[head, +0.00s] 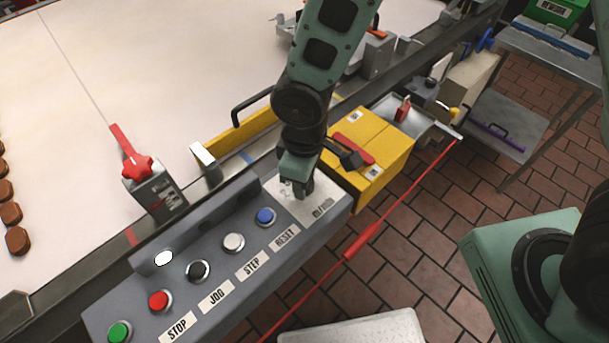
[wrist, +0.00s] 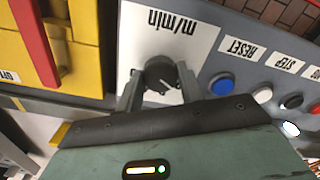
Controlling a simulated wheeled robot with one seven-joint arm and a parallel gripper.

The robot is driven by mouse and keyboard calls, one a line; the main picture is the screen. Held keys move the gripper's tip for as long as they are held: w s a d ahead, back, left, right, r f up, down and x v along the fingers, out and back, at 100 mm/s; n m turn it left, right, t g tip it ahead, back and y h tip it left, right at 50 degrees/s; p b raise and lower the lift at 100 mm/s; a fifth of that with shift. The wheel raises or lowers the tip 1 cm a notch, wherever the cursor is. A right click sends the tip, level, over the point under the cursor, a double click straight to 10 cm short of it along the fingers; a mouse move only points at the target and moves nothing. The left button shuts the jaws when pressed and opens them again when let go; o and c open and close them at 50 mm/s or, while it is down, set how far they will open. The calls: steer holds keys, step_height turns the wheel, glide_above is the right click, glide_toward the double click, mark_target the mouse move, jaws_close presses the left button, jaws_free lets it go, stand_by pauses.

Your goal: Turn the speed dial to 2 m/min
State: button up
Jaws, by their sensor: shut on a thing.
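The speed dial (wrist: 161,76) is a dark round knob with a light pointer mark on a white plate (wrist: 135,30) marked "m/min" in the wrist view. My gripper (wrist: 158,88) is shut on the dial, one finger on each side of it. In the head view my gripper (head: 297,190) reaches down to the white plate (head: 322,207) at the right end of the grey control panel (head: 215,275). There the gripper hides the dial. The speed numbers cannot be read in either view.
Blue (head: 265,216), white (head: 233,242), black (head: 198,270), red (head: 159,300) and green (head: 120,331) buttons line the panel beside the dial. A yellow box (head: 390,150) with a red handle stands close behind my gripper. A red cord (head: 410,195) runs along the front right.

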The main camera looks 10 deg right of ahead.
steer(key=shift+w, duration=0.1)
stand_by(0.3)
steer(key=o, duration=1)
steer(key=shift+r, duration=0.1)
step_height(320, 180, up, 17)
steer(key=shift+r, duration=0.15)
